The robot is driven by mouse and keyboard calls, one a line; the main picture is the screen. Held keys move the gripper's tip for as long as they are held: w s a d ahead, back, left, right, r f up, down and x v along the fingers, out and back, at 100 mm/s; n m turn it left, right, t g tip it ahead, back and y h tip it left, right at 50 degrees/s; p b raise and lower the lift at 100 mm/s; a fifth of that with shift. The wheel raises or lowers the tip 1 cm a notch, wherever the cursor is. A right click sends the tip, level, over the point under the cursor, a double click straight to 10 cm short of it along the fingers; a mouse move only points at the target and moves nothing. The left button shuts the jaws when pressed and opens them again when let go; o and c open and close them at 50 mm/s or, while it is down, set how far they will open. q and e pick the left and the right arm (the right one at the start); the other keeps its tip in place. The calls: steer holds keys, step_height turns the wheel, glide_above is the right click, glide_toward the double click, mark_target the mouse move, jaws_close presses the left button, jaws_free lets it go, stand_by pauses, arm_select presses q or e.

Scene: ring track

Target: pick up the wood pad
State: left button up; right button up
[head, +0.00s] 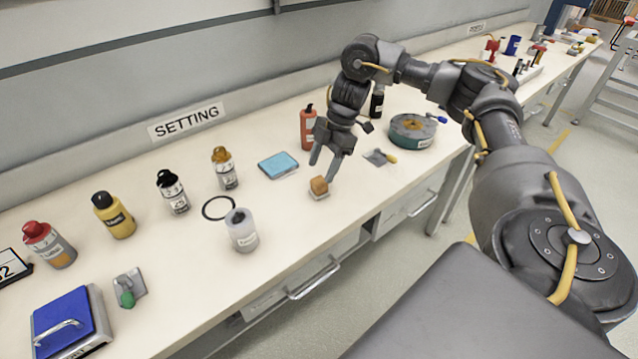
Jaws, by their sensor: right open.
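The wood pad looks to be the small brown block (319,185) on a pale base, lying on the bench near its front edge, right of the blue pad. My right gripper (323,170) is open, pointing down at the block, with its fingertips just above and beside it. I cannot tell whether a fingertip touches the block. Nothing shows between the fingers above the block. My left gripper is not in view.
A blue pad (278,165), an orange bottle (308,127) and a round grey-green tin (412,131) stand near the gripper. Drawers with handles (314,279) are below the bench edge.

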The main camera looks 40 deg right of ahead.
mark_target(319, 180)
steer(key=shift+a+f, duration=0.2)
steer(key=f, duration=0.3)
steer(key=shift+s+a+f, duration=0.2)
steer(key=shift+f, duration=0.1)
steer(key=shift+w+a+f, duration=0.1)
steer(key=shift+a+f, duration=0.25)
steer(key=shift+f, duration=0.05)
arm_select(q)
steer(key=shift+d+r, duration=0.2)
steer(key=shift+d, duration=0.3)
arm_select(e)
steer(key=shift+c, duration=0.9)
steer(key=c, duration=0.9)
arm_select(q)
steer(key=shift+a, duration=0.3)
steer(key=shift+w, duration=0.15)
